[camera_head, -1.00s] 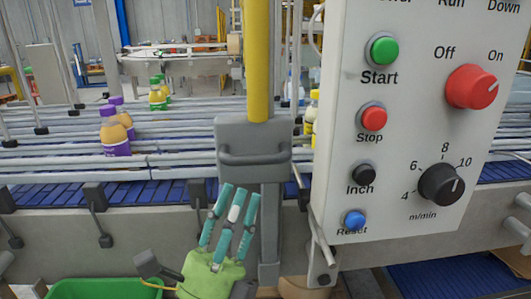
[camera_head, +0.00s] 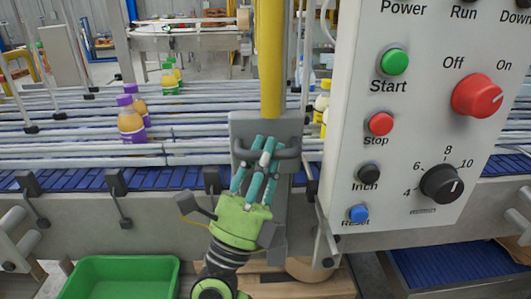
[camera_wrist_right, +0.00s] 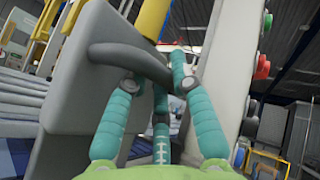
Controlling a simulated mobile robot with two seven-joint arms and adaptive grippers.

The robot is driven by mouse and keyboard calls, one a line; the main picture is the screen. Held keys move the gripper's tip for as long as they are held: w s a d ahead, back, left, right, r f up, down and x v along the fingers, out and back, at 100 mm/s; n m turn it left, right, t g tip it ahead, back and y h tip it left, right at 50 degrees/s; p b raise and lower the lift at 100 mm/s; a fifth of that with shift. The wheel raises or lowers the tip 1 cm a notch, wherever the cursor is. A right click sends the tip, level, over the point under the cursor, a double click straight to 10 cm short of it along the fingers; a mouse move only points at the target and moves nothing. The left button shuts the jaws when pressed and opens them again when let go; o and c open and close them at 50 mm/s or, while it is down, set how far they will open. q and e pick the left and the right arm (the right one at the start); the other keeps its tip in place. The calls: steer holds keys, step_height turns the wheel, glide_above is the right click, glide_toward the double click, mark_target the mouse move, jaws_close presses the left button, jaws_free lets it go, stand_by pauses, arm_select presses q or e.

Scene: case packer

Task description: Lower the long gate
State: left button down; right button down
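The gate's grey plate (camera_head: 240,128) carries a dark curved handle (camera_head: 283,153) and sits at the foot of an upright yellow bar (camera_head: 271,60). My right gripper (camera_head: 262,150), with teal fingers and a green palm, is in front of the plate, its fingertips at the handle. In the right wrist view the handle (camera_wrist_right: 125,58) crosses just beyond the spread fingers (camera_wrist_right: 158,80). One fingertip overlaps the handle's right end; I cannot tell whether it touches. The fingers are not closed around the handle. My left gripper is not in view.
A control panel (camera_head: 425,120) with buttons and knobs stands close on the right. Behind the plate runs a conveyor with rails, a blue belt (camera_head: 65,180) and bottles, including a purple-capped one (camera_head: 130,122). A green bin (camera_head: 120,262) is below left.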

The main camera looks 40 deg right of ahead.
step_height(320, 180, down, 20)
steer(key=b, duration=1.7)
steer(key=shift+r, duration=0.2)
steer(key=shift+f, duration=0.1)
steer(key=c, duration=1.3)
jaws_free()
steer(key=v, duration=1.2)
